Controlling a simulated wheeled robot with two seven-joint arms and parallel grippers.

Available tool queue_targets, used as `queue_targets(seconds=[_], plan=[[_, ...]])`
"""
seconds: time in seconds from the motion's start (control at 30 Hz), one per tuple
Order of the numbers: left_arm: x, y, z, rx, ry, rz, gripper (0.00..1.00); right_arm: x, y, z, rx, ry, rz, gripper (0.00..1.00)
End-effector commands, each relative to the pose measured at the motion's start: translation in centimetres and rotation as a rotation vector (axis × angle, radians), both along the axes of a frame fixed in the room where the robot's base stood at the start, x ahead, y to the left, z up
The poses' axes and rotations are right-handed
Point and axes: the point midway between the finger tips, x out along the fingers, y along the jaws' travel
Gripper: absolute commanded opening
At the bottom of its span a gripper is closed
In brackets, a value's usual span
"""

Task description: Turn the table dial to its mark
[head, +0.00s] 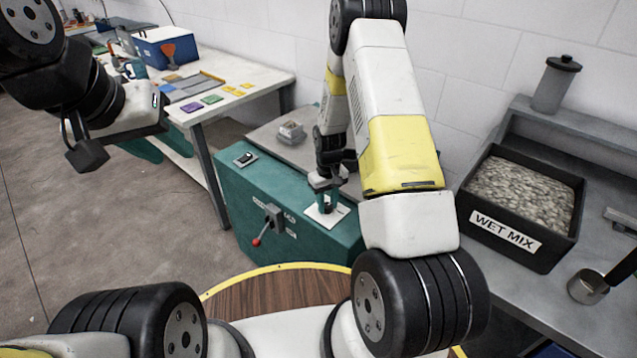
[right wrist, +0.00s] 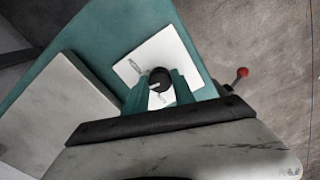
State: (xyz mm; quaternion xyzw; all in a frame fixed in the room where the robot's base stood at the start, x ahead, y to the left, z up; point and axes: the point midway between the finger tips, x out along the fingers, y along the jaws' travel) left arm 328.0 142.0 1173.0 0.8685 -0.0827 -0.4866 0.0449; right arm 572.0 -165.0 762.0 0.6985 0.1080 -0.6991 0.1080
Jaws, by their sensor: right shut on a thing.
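The dial is a dark round knob (right wrist: 160,77) on a white square plate (right wrist: 146,51) with small marks, fixed to the top of a teal cabinet (head: 285,215). My right gripper (right wrist: 158,88) has its teal fingers on both sides of the knob and is shut on it. In the head view, my right gripper (head: 325,193) reaches down onto the plate and mostly hides the knob. The pointer and its mark are too small to read. My left gripper (head: 86,153) hangs in the air at the far left, away from the cabinet; its jaw opening is unclear.
A red-tipped lever (head: 263,232) sticks out of the cabinet's front. A switch (head: 245,159) and a small grey block (head: 291,132) are on top. A workbench (head: 262,80) stands behind at left. A black "WET MIX" bin (head: 505,232) and a metal scoop (head: 587,287) are at right.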

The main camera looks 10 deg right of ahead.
Motion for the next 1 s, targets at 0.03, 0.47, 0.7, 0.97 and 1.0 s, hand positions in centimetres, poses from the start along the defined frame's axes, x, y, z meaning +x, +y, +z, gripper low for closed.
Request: queue_targets(seconds=[0.03, 0.47, 0.7, 0.97, 1.0], plan=[[0.00, 0.00, 0.00, 0.000, 0.000, 0.000, 0.36, 0.14, 0.05, 0.08, 0.000, -0.003, -0.042, 0.00], [0.00, 0.00, 0.00, 0.000, 0.000, 0.000, 0.36, 0.18, 0.03, 0.10, 0.000, -0.005, -0.450, 0.00], [0.00, 0.00, 0.00, 0.000, 0.000, 0.000, 0.36, 0.19, 0.03, 0.10, 0.001, -0.005, -0.653, 0.00], [0.00, 0.00, 0.00, 0.000, 0.000, 0.000, 0.36, 0.19, 0.01, 0.09, 0.001, -0.005, -0.811, 0.00], [0.00, 0.00, 0.00, 0.000, 0.000, 0.000, 0.36, 0.18, 0.02, 0.08, 0.001, -0.005, -0.827, 0.00]])
